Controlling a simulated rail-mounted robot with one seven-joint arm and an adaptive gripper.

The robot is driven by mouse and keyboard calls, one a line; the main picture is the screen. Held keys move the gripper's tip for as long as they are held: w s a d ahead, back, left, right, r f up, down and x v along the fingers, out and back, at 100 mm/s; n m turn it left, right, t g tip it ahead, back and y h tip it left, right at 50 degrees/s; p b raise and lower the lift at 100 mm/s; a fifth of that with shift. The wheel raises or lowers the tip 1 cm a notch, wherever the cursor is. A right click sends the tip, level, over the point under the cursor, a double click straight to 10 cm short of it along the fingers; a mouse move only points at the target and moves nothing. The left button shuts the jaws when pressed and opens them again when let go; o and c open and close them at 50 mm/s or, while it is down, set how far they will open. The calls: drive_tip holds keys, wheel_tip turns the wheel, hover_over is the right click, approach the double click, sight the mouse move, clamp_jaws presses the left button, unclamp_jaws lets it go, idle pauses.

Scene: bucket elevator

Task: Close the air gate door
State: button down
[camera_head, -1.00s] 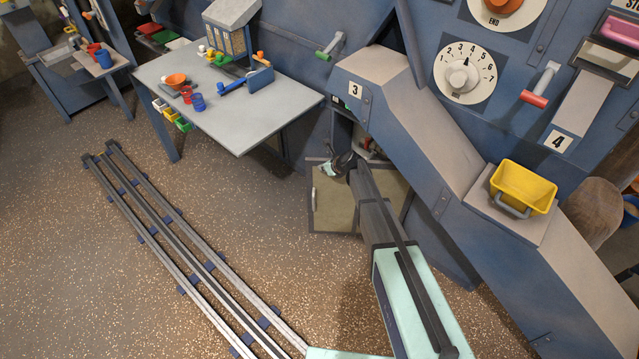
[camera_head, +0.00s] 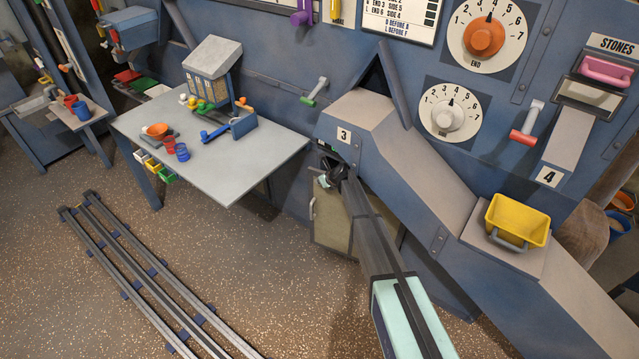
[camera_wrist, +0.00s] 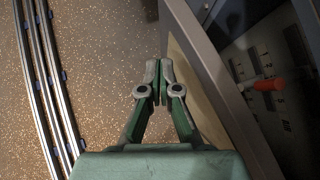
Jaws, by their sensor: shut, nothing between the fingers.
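The air gate door (camera_head: 332,222) is a tan panel with a small handle (camera_head: 312,208) at its left side, low under the sloping blue chute in the head view. In the wrist view its grey edge (camera_wrist: 212,75) runs diagonally, with a strip of tan face to its left and a dark interior to its right, so the door stands open. My gripper (camera_wrist: 159,66) is shut and empty beside the tan face, on its outer side. In the head view my gripper (camera_head: 328,178) is at the door's top; my arm hides part of the door. Contact cannot be told.
A red-ended lever (camera_wrist: 264,85) shows in the dark interior. The blue chute (camera_head: 420,165) bears a yellow bucket (camera_head: 517,220). A grey table (camera_head: 215,155) with cups stands left. Rails (camera_head: 140,265) cross the floor; open floor lies left of the door.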

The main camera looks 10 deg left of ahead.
drive_tip(key=shift+s, duration=0.15)
drive_tip(key=s+a+r+b, duration=0.35)
drive_tip(key=s+r, duration=0.35)
drive_tip(key=s, duration=0.3)
drive_tip(key=s+a+f+m+t+y+b, duration=0.1)
drive_tip(key=a+f+t+b, duration=0.2)
drive_tip(key=a+f+b, duration=0.6)
drive_tip(key=a+f+m+t+y+b, duration=0.1)
drive_tip(key=a+f+t+b, duration=0.25)
drive_tip(key=a+b, duration=0.95)
drive_tip(key=m+t+h+b, duration=0.45)
drive_tip(key=m+h, duration=0.65)
drive_tip(key=h, duration=0.3)
approach(310, 177)
drive_tip(key=x, duration=0.7)
drive_tip(key=shift+r, duration=0.15)
drive_tip(key=shift+w+d, duration=0.1)
drive_tip(key=shift+w, duration=0.05)
